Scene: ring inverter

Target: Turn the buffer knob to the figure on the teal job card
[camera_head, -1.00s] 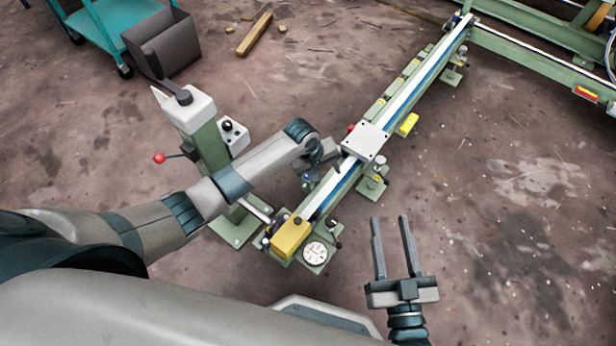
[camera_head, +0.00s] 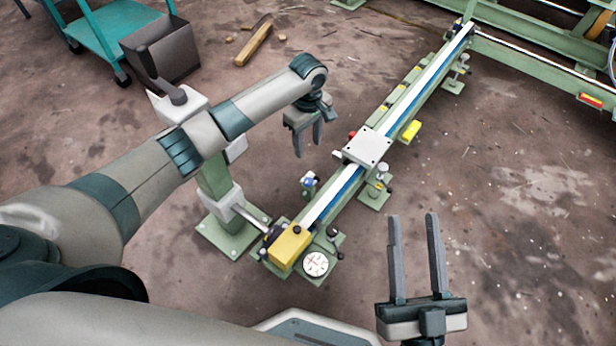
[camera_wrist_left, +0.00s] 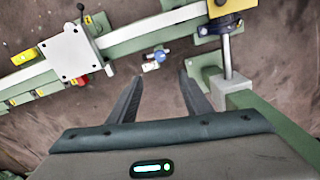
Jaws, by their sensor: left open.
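My left gripper (camera_head: 308,148) hangs open and empty left of the green rail. In the left wrist view its fingers (camera_wrist_left: 160,76) point toward a small white-and-blue fitting (camera_wrist_left: 153,60) beside the rail, apart from it. That fitting also shows in the head view (camera_head: 309,181), below the gripper. I cannot tell whether it is the buffer knob. A white dial with dark marks (camera_head: 316,264) sits at the rail's near end beside a yellow block (camera_head: 290,247). No teal job card can be made out. My right gripper (camera_head: 413,216) is open and empty over the floor.
A white plate carriage (camera_head: 367,147) sits on the rail. A green post (camera_head: 214,180) with a white head stands behind my left arm, which hides most of its box. A teal cart (camera_head: 115,30) and dark bin (camera_head: 165,50) are at top left.

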